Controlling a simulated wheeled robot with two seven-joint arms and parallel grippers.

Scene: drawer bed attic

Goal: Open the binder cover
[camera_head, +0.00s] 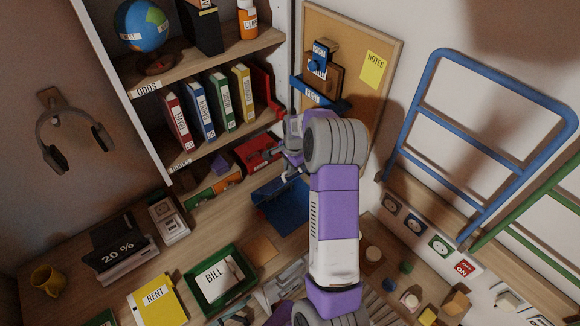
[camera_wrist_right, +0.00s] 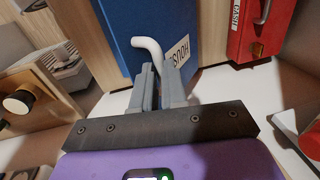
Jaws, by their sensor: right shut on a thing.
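The blue binder (camera_head: 286,211) lies at the back of the desk under the shelf, partly hidden by my right arm in the head view. In the right wrist view the blue binder (camera_wrist_right: 140,35) fills the area ahead, with a white label reading HOUSE. A white bent handle (camera_wrist_right: 150,46) stands out against its blue face. My right gripper (camera_wrist_right: 158,82) has its fingers shut on this handle; it also shows in the head view (camera_head: 287,171). How far the cover is lifted is hard to tell. My left gripper is not in view.
A red cash box (camera_wrist_right: 255,32) stands close beside the binder. A green tray (camera_head: 246,299) with a BILL paper and a yellow RENT binder (camera_head: 158,303) lie toward the front.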

